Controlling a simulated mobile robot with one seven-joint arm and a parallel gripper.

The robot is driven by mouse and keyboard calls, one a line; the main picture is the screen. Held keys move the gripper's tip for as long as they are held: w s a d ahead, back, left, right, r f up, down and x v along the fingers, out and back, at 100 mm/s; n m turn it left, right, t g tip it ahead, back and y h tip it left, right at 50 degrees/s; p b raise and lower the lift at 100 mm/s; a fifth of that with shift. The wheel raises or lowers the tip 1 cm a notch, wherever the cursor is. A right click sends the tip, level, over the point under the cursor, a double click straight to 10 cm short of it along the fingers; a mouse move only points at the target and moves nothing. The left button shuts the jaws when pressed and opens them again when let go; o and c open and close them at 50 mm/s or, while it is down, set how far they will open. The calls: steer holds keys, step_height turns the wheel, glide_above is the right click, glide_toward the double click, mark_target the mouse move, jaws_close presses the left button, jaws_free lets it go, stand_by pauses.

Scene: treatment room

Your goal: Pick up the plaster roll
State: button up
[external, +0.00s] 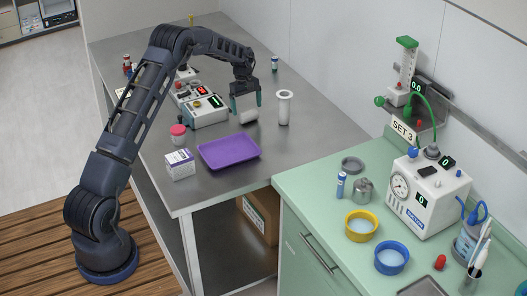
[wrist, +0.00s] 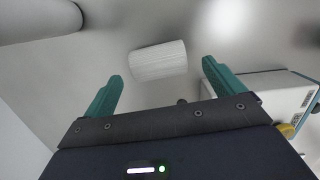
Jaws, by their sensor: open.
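The plaster roll (wrist: 158,60) is a short white ribbed cylinder lying on its side on the grey metal table. In the external view the roll (external: 249,117) lies just below my gripper (external: 246,103). My gripper is open with its two teal fingers pointing down. In the wrist view the roll shows between and beyond the fingertips (wrist: 162,70), with nothing held. It appears apart from both fingers.
A tall white cylinder with a flared top (external: 284,108) stands close right of the roll. A white device with displays (external: 207,110) stands close on the left. A purple tray (external: 229,152), a white box (external: 180,165) and a pink-lidded jar (external: 178,134) are nearer the front.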

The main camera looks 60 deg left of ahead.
mark_target(248, 114)
steer(key=f, duration=0.4)
steer(key=shift+w+d+f, duration=0.15)
steer(key=shift+d, duration=0.25)
steer(key=c, duration=1.1)
